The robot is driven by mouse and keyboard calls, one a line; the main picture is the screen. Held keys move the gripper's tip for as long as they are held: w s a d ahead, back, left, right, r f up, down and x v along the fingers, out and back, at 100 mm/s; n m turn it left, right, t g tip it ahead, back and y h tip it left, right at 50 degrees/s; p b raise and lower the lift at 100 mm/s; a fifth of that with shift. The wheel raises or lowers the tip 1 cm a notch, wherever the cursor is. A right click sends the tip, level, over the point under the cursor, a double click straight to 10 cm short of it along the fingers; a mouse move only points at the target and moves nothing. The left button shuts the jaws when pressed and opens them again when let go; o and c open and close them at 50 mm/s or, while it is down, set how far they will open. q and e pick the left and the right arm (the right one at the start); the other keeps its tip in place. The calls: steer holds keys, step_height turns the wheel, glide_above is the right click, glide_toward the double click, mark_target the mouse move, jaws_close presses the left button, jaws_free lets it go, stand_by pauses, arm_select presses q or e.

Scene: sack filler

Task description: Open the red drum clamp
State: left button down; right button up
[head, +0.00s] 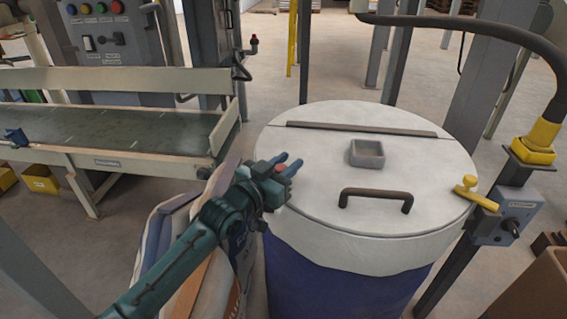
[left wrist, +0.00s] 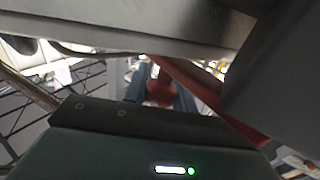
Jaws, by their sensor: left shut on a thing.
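The drum is blue (head: 340,285) with a white lid and collar (head: 330,170). My left gripper (head: 284,165) is at the left rim of the lid, its blue fingers on a small red part, the drum clamp (head: 280,170). Most of the clamp is hidden behind the fingers in the head view. In the left wrist view a red bar (left wrist: 205,88) runs down to the right, and a reddish end (left wrist: 160,88) sits between the gripper fingers. The gripper is shut on the red clamp. My right gripper is not in view.
The lid carries a dark handle (head: 376,194) and a small grey box (head: 367,153). A yellow lever (head: 472,192) and grey switch box (head: 507,216) stand close on the right. Filled sacks (head: 165,245) lean at the drum's left. A conveyor (head: 110,135) lies farther left.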

arm_select(q)
steer(key=shift+s+f+m+g+h+b, duration=0.15)
steer(key=shift+s+m+g+h+b, duration=0.15)
steer(key=shift+m+g+h+b, duration=0.25)
steer(key=shift+s+d+m+g+h+b, duration=0.15)
steer(key=shift+s+m+g+h+b, duration=0.15)
steer(key=shift+m+g+h+b, duration=0.4)
steer(key=shift+s+d+g+h+b, duration=0.1)
steer(key=shift+s+g+h+b, duration=0.2)
steer(key=shift+b, duration=0.4)
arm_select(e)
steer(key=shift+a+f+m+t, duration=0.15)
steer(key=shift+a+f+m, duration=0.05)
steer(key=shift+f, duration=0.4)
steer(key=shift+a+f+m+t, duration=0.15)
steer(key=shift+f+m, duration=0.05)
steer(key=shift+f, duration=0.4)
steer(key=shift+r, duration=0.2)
arm_select(q)
steer(key=c, duration=1.5)
jaws_free()
steer(key=o, duration=0.3)
steer(key=shift+o, duration=0.3)
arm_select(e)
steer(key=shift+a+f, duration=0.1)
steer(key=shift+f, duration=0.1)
